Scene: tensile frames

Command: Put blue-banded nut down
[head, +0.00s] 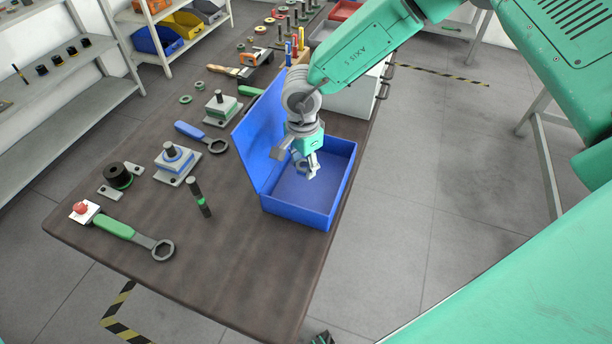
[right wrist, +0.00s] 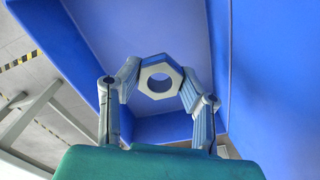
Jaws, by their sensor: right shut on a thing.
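My right gripper (head: 307,172) reaches down into the open blue box (head: 345,168) on the table. In the right wrist view the right gripper (right wrist: 160,85) is shut on the blue-banded nut (right wrist: 146,72), a grey hexagonal ring held between the fingertips. The nut is inside the box's outline, with the blue floor behind it; I cannot tell its exact height above the floor. In the head view the fingers largely hide the nut. The box's raised lid (head: 258,143) stands on its left side. My left gripper is not in view.
The brown table (head: 240,270) holds a green-handled wrench (head: 120,228), a blue-handled wrench (head: 200,136), a blue-marked fixture (head: 175,162), a green-banded stud (head: 199,198) and a red button (head: 82,209). The table's front is clear.

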